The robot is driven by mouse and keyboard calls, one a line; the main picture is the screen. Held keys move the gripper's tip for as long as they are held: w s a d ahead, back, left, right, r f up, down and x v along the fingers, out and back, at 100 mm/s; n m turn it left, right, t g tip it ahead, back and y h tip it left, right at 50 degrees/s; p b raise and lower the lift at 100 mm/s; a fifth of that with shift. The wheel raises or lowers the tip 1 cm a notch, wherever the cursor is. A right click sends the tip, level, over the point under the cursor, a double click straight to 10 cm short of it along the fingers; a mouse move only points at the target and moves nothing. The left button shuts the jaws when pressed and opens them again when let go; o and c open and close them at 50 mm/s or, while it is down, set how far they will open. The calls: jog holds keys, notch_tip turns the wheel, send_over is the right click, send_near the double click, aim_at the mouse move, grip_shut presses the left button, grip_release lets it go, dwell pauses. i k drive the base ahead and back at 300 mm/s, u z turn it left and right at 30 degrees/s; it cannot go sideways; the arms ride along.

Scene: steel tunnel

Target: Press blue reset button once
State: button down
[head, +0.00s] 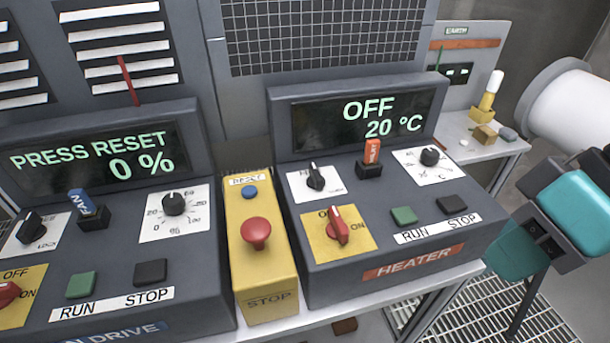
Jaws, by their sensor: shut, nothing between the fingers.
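The blue reset button (250,192) is a small round button under a white RESET label, near the top of a yellow box (263,288). A large red mushroom button (256,233) sits below it on the same box, above the word STOP. The left display (90,160) reads PRESS RESET and 0 %. My gripper (543,238), dark with teal parts, is at the right edge, beyond the heater panel's right side. It is shut and empty, well apart from the blue button. Its fingers are hard to make out.
The left drive panel (190,275) and the heater panel (300,255) flank the yellow box with knobs, switches and buttons. A red rod (129,80) and an orange-tagged key switch (371,158) stand up. A side table (505,150) holds small items. Grating floor (480,310) shows at lower right.

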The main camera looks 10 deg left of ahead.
aim_at(249, 192)
jog(key=z, duration=0.05)
jog(key=k, duration=0.65)
jog(key=u, duration=0.9)
jog(key=i, duration=0.5)
